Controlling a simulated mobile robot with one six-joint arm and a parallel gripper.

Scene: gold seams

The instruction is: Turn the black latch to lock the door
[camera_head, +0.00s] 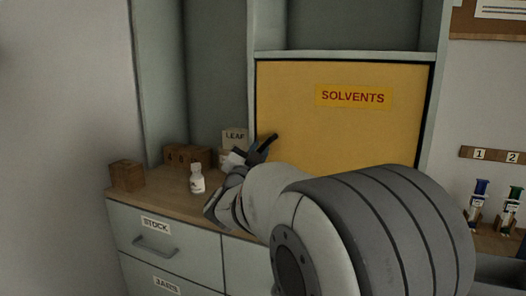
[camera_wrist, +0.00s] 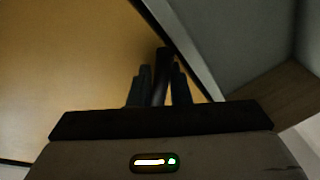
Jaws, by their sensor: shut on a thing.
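The yellow door (camera_head: 340,120) with the red SOLVENTS label is closed in its grey frame. The black latch (camera_head: 268,141) is at the door's lower left edge, tilted up to the right in the head view. In the wrist view the latch (camera_wrist: 161,72) stands between my two fingers, by the door's edge. My gripper (camera_head: 254,154) is shut on the latch; it also shows in the wrist view (camera_wrist: 159,88). My arm hides the lower part of the door. Whether the latch overlaps the frame is hard to tell.
A white bottle (camera_head: 197,179) stands on the wooden counter (camera_head: 165,190) left of my gripper. Wooden blocks (camera_head: 188,156) and a LEAF box (camera_head: 235,138) are behind. Drawers (camera_head: 165,240) are below. A rack of syringes (camera_head: 498,205) is at far right.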

